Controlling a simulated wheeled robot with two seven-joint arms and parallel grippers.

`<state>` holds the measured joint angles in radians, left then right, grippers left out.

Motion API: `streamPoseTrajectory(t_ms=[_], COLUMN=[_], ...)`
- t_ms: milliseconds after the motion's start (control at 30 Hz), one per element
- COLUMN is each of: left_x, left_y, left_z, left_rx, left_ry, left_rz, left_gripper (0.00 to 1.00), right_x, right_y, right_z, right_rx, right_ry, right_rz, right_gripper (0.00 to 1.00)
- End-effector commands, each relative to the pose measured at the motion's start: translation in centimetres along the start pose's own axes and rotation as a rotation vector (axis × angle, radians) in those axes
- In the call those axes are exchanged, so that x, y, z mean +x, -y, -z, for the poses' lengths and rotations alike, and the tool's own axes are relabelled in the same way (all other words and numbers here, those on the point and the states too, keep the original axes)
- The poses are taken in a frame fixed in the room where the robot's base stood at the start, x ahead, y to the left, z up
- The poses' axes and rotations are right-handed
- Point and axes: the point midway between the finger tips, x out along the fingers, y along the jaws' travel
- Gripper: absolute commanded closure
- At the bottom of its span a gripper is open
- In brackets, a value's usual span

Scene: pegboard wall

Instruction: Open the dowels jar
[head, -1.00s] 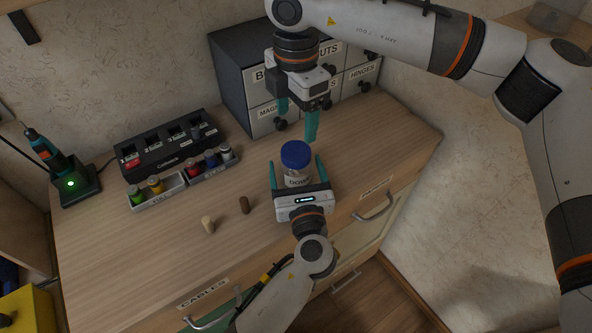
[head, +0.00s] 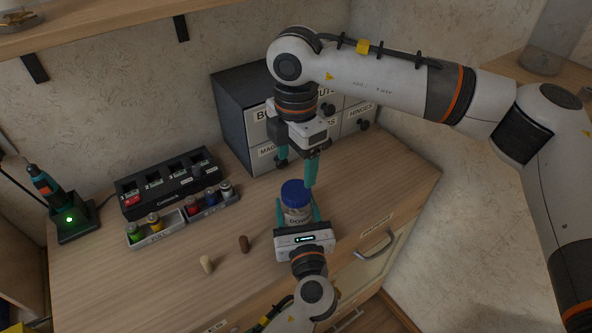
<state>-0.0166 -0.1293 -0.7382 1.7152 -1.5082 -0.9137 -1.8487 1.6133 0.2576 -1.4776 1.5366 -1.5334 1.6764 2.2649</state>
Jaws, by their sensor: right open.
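The dowels jar (head: 297,213) stands upright on the wooden worktop, a clear jar with a white label and a blue lid (head: 295,190) on top. My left gripper (head: 298,211) comes in low from the front, with its teal fingers closed against both sides of the jar; its body hides the jar's base. My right gripper (head: 297,174) points down above and behind the jar, open and empty. Its right fingertip is close to the lid in the picture; I cannot tell whether they touch.
A grey drawer cabinet (head: 234,113) stands behind my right gripper. A black charger rack (head: 165,187), small trays of bottles (head: 156,234) and a docked screwdriver (head: 45,184) are farther left.

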Motion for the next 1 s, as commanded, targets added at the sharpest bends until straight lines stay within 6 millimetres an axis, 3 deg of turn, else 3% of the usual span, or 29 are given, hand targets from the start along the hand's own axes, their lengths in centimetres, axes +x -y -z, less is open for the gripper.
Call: streamPoseTrajectory(t_ms=[200,400,800,1000], left_x=[0.0,0.0,0.0,0.0], left_y=[0.0,0.0,0.0,0.0], left_z=[-0.1,-0.1,-0.1,-0.1], left_rx=[0.0,0.001,0.001,0.001], left_ry=[0.001,0.001,0.002,0.002], left_rz=[0.0,0.0,0.0,0.0], left_gripper=[1.0,1.0,1.0,1.0], right_x=[3.6,6.0,6.7,6.7], right_y=[-0.1,-0.1,0.0,0.0], right_z=[0.0,0.0,0.0,0.0], right_rx=[0.0,0.0,0.0,0.0], right_ry=[0.001,0.0,0.0,0.0], right_rz=[-0.002,-0.001,0.001,0.0], right_gripper=[0.29,0.29,0.29,0.62])
